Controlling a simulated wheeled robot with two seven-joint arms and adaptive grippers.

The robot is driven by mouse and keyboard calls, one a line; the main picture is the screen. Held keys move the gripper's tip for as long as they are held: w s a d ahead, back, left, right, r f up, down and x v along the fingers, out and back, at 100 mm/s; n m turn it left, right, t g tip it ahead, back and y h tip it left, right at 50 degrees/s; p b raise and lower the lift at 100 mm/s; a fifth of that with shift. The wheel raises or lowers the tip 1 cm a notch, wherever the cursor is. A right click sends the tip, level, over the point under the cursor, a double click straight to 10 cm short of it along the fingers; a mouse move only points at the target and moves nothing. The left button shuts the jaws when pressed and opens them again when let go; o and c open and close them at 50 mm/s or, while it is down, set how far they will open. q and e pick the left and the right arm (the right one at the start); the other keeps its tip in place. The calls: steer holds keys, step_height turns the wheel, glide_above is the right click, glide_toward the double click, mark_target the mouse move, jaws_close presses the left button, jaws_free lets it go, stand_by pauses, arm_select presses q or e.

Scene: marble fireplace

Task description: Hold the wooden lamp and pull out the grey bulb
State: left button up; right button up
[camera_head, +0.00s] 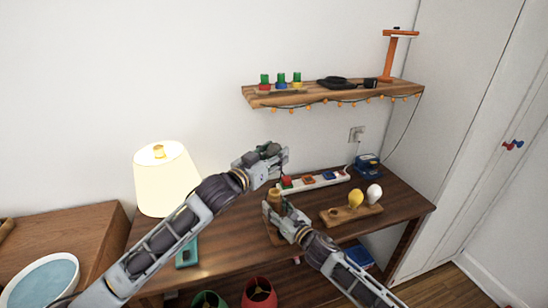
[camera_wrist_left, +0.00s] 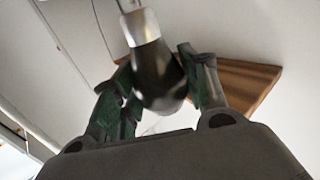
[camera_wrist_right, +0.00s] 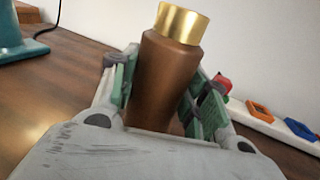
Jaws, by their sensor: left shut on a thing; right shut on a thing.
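The grey bulb (camera_wrist_left: 157,72) is dark and glossy with a silver screw base. My left gripper (camera_wrist_left: 158,82) is shut on its glass. In the head view my left gripper (camera_head: 270,157) holds the bulb (camera_head: 272,149) in the air above the table, apart from the lamp. The wooden lamp (camera_wrist_right: 168,78) is a brown upright body with a gold socket ring (camera_wrist_right: 181,22) on top; no bulb shows in it. My right gripper (camera_wrist_right: 168,92) is shut around the brown body. In the head view the right gripper (camera_head: 280,214) is low over the table, below the left one.
A wooden holder (camera_head: 338,216) with a yellow bulb (camera_head: 355,198) and a white bulb (camera_head: 374,193) stands to the right. A white power strip (camera_head: 319,181) lies behind. A lit lamp (camera_head: 166,182) stands at left. A wall shelf (camera_head: 310,97) hangs above.

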steer(key=o, duration=1.5)
steer(key=shift+d, duration=0.1)
steer(key=shift+v, duration=5.95)
arm_select(q)
steer(key=shift+s+d, duration=0.1)
arm_select(e)
steer(key=shift+s+f, duration=0.1)
steer(key=shift+s, duration=0.05)
